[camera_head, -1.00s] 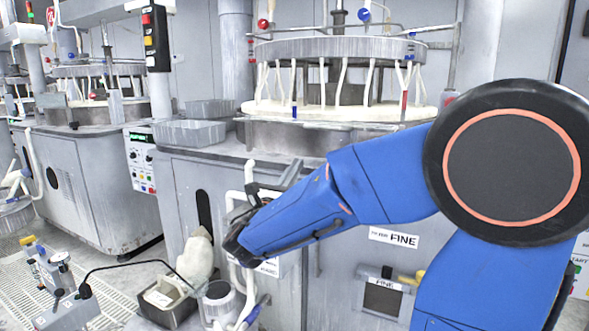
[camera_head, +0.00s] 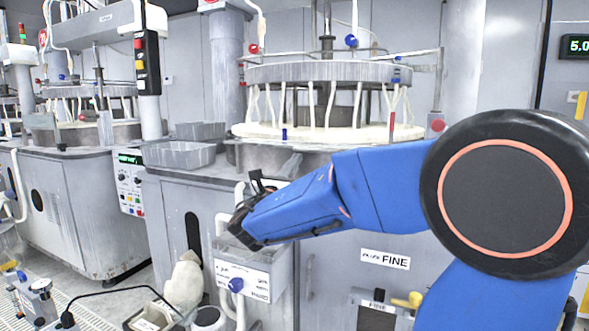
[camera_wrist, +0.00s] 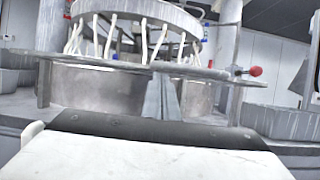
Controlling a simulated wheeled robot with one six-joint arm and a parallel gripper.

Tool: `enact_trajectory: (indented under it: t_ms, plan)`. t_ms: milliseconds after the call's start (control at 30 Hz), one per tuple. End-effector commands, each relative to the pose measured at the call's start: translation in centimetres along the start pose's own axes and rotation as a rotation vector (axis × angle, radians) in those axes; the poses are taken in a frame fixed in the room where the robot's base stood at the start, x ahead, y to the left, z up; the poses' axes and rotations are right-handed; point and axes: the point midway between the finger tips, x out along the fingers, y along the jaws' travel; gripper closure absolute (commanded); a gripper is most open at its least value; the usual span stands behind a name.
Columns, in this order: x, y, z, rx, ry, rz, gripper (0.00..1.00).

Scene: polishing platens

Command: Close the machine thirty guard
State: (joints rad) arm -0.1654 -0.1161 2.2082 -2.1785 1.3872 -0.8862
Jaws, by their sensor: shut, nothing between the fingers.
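The machine in front of me has a grey cabinet marked FINE (camera_head: 385,259) and a round platen (camera_head: 340,133) under a grey ring (camera_head: 345,72) hung with white hoses. A thin metal rail runs around it, with a red knob (camera_head: 437,125) at the right; a flat rail and a red knob (camera_wrist: 255,71) also show in the wrist view. I cannot tell for sure which part is the guard. My gripper (camera_wrist: 161,97) is shut and empty, its narrow grey fingers pointing towards the drum below the rail. In the head view my blue arm hides part of the cabinet front.
Grey trays (camera_head: 180,154) sit on the worktop left of the platen. A pendant (camera_head: 147,65) with buttons hangs at the left. A box with a blue knob (camera_head: 236,285) is on the cabinet front, near my wrist. A second machine (camera_head: 70,200) stands further left.

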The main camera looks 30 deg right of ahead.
Motion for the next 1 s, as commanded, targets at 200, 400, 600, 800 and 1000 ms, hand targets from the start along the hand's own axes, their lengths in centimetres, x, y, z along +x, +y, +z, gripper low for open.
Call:
enact_trajectory:
  t_ms: [200, 400, 600, 800, 1000]
  plan:
    - [0.0, 0.0, 0.0, 0.0, 0.0, 0.0, 1.0]
    - [0.1, 0.0, 0.3, 0.002, 0.012, 0.001, 1.0]
    - [0.4, 0.0, 1.6, 0.006, 0.075, -0.001, 1.0]
    - [1.3, 0.0, 3.8, 0.008, 0.2, 0.0, 1.0]
    - [2.7, 0.0, 6.1, 0.01, 0.353, -0.002, 1.0]
